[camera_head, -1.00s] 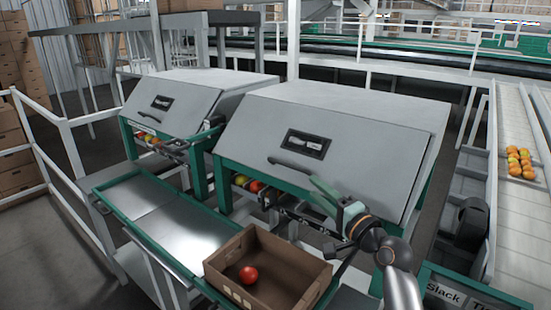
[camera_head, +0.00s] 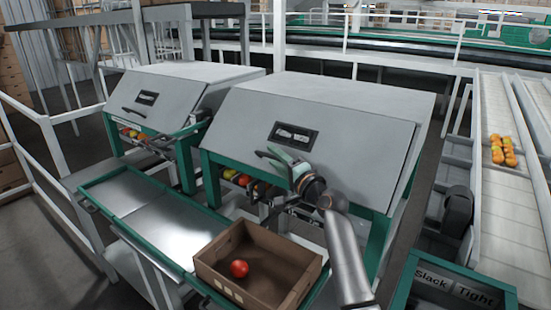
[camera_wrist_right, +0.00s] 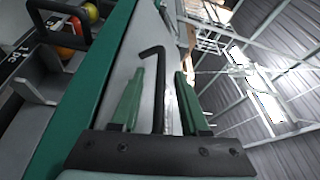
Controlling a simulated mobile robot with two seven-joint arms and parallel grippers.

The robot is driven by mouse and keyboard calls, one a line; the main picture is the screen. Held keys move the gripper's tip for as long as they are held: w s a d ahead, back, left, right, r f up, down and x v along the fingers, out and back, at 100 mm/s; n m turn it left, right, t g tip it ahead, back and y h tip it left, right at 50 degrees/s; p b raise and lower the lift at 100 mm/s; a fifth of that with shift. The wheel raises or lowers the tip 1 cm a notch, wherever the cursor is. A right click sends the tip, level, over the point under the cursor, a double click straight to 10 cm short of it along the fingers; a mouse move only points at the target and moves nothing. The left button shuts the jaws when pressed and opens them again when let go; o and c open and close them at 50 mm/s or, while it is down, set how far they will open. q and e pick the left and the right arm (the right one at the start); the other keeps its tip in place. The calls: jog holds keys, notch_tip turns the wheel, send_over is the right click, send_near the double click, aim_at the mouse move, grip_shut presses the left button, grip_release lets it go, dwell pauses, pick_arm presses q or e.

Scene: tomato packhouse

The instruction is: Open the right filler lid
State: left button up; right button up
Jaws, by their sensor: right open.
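The right filler lid (camera_head: 340,125) is a large grey sloping panel with a dark window (camera_head: 295,135), and it is closed on its green frame. My right gripper (camera_head: 265,154) is in front of the lid's lower left part, below the window, and mostly hides the lid handle there. In the right wrist view, the dark bent handle (camera_wrist_right: 157,85) shows between the two green fingers of my right gripper (camera_wrist_right: 157,82). The fingers are apart and not closed on the handle. My left gripper is out of view.
The left filler lid (camera_head: 160,95) is also closed. A cardboard box (camera_head: 225,285) with a red tomato (camera_head: 239,268) stands below my right arm, at the end of a metal tray (camera_head: 165,225) with green edges. A conveyor (camera_head: 490,200) runs at right.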

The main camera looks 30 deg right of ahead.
jog(key=shift+w, duration=0.15)
grip_shut()
dwell(0.4)
dwell(1.0)
